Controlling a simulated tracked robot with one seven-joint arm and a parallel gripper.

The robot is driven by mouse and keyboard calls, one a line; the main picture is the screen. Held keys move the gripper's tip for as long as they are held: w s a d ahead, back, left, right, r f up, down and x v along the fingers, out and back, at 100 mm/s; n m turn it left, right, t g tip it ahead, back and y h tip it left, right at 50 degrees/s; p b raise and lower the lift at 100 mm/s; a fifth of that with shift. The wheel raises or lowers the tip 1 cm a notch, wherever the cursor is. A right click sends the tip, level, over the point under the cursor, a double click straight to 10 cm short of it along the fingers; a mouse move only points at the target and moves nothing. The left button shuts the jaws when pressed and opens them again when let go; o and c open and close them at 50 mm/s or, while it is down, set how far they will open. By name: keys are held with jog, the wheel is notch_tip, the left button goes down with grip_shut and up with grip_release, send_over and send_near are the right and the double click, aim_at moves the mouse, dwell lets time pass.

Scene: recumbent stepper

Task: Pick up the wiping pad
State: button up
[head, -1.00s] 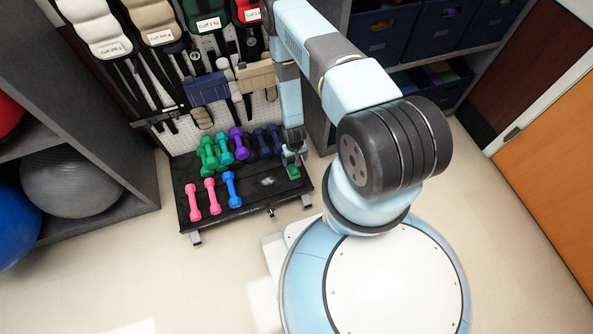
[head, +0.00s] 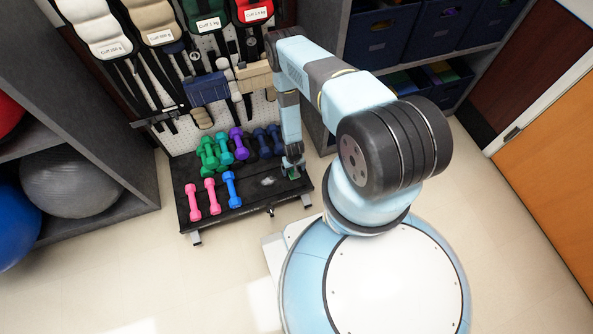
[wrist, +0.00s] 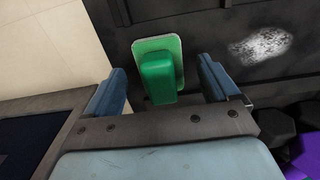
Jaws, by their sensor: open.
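The wiping pad (wrist: 158,72) is a green block handle on a flat, pale-edged green base. It lies on the black rack shelf near its right end. In the wrist view it is between the two blue-grey fingers of my gripper (wrist: 164,88), with gaps on both sides. My gripper is open and empty. In the head view my gripper (head: 293,164) is low over the right end of the shelf and hides most of the pad; only a bit of green shows.
The black rack shelf (head: 245,200) holds several dumbbells, with pink ones (head: 194,202) and a blue one (head: 231,189) at the front left. A whitish smudge (wrist: 262,45) marks the shelf beside the pad. A dark cabinet side stands close behind on the right.

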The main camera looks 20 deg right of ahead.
jog(key=shift+f, duration=0.65)
jog(key=c, duration=1.2)
jog(key=shift+o, duration=0.2)
jog(key=shift+r, duration=0.1)
jog(key=shift+r, duration=0.25)
notch_tip(320, 180, up, 2)
jog(key=shift+w+r, duration=0.1)
jog(key=s+a+r, duration=0.2)
jog(key=s+r, duration=0.8)
jog(key=s, duration=0.4)
